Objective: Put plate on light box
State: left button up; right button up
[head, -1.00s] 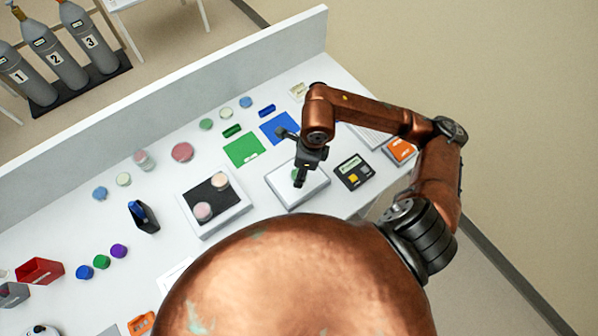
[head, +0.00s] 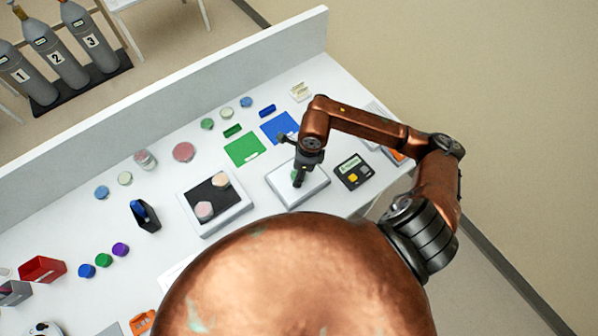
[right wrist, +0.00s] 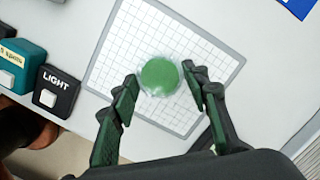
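A round green plate (right wrist: 159,76) lies on the white gridded top of the light box (right wrist: 205,45) in the right wrist view. In the head view the light box (head: 283,196) is the pale panel right of centre, and the plate is mostly hidden by my gripper. My right gripper (right wrist: 162,82) is open, with one finger on each side of the plate and small gaps visible. In the head view my right gripper (head: 298,182) is low over the light box. My left gripper is not in view.
A black LIGHT switch box (right wrist: 57,91) stands beside the light box. A black device (head: 352,172) is to its right. Green (head: 243,149) and blue (head: 279,128) mats lie behind.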

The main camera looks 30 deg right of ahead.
jog(key=o, duration=0.5)
jog(key=r, duration=0.4)
jog(key=d+r, duration=0.1)
jog(key=r, duration=0.3)
jog(key=s+r+b, duration=0.1)
jog(key=r, duration=0.3)
jog(key=shift+s+d+r, duration=0.1)
jog(key=shift+d, duration=0.1)
